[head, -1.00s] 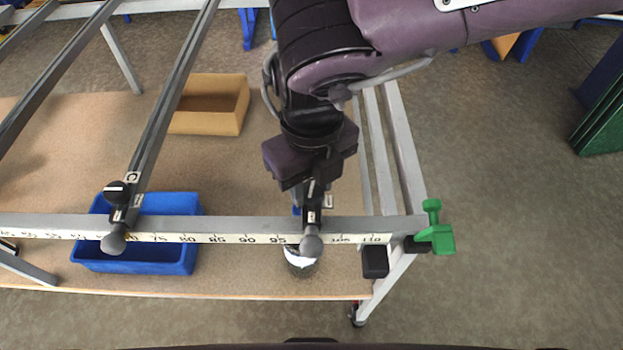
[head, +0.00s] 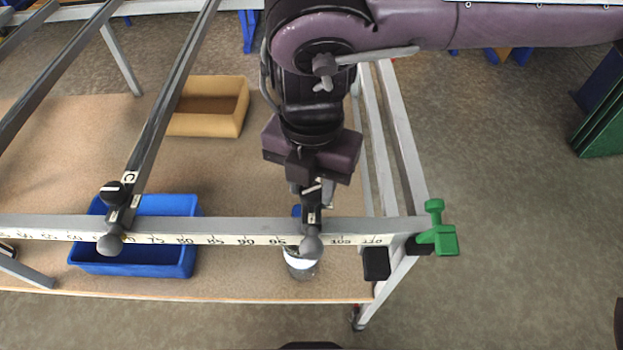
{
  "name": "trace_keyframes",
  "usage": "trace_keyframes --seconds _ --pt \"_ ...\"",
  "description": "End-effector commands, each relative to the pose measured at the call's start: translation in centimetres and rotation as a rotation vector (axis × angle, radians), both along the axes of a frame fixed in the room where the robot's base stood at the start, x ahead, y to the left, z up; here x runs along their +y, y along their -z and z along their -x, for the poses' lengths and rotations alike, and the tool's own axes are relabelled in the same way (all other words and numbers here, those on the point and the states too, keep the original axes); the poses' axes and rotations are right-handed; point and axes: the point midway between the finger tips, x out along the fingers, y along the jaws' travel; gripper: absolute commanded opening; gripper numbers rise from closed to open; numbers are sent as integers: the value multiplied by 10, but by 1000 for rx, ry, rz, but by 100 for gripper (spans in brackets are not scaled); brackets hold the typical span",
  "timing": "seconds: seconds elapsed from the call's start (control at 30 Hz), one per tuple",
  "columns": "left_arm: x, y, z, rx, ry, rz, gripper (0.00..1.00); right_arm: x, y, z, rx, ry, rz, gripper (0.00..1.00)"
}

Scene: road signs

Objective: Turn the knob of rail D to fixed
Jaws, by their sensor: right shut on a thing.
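My right gripper (head: 311,188) reaches in from above and is shut at the front end of rail D, over its knob. The knob is mostly hidden between the fingers, with a small white mark showing near the fingertips. Rail D itself is hidden under my arm. A grey ball-shaped handle (head: 312,246) sits below it on the front scale bar (head: 210,228), near the 100 mark. To the left, rail C (head: 160,125) carries a black knob (head: 113,194) with a white line and its own grey ball handle (head: 110,244). My left gripper is not in view.
A blue bin (head: 150,262) and a tan box (head: 232,122) stand on the lower shelf (head: 60,180). A jar (head: 300,266) stands below the bar. A green clamp (head: 438,230) sits at the bar's right end.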

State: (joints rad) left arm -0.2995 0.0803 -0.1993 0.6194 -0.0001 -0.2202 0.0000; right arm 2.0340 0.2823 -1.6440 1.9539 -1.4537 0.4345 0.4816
Motion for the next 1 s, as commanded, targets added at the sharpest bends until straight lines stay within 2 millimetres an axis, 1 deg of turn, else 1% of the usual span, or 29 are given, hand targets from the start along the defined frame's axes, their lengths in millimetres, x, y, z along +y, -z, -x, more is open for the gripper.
trace_keyframes --seconds 0.2,0.5,0.7,1.0 --pt "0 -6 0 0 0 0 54 0 -3 -1 -4 182 -2 11" --pt "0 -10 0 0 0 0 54 0 -2 -1 -5 357 -2 11" --pt "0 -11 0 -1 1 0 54 0 -2 -1 -5 413 -2 11" --pt "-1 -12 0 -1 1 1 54 0 -2 -1 -5 434 -2 11"
